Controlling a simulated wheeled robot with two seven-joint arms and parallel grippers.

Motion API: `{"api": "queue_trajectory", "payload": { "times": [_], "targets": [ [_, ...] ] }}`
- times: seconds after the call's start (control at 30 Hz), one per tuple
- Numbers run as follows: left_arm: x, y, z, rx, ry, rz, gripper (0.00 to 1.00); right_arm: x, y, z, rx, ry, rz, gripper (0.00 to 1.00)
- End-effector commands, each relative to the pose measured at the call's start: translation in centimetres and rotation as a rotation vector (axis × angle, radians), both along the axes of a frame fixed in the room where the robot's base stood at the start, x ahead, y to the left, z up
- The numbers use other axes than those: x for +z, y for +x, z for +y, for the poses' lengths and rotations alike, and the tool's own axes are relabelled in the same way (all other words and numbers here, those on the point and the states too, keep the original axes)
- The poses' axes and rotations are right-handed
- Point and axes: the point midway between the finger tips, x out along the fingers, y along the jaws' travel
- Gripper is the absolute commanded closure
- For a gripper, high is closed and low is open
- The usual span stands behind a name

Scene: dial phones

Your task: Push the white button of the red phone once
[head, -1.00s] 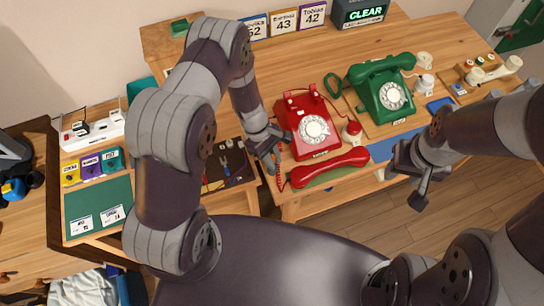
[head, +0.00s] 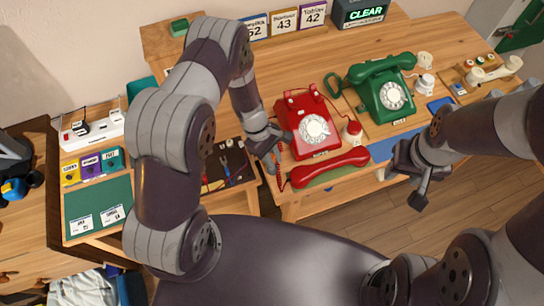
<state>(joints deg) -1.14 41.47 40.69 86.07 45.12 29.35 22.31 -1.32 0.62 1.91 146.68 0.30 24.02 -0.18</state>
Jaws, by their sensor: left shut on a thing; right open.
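The red phone (head: 292,117) stands on the desk with a pale round dial. A small red and white button piece (head: 352,132) stands at its right, joined to it by a thin cord. The red handset (head: 330,169) lies off the cradle along the desk's front edge. A coiled red cord (head: 281,180) hangs near its left end. My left gripper (head: 270,161) is at the phone's lower left, beside the cord. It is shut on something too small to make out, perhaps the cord. My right gripper (head: 417,187) is open and empty, in front of the desk, right of the handset.
A green phone (head: 381,87) with its handset on stands to the right, with a white button piece (head: 425,83) beside it. A lit CLEAR sign (head: 364,13) and number cards (head: 284,20) stand at the back. A tool tray (head: 229,165) lies left of my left gripper.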

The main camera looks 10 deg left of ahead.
Motion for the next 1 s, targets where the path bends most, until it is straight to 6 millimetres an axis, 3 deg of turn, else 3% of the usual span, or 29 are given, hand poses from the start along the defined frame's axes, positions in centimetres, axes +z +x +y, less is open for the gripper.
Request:
{"api": "queue_trajectory", "payload": {
  "times": [1.0],
  "targets": [
    [-1.8, 0.0, 0.0, 0.000, 0.000, 0.000, 1.00, -1.6, 0.0, 0.0, 0.000, 0.000, 0.000, 0.55]
  ]
}}
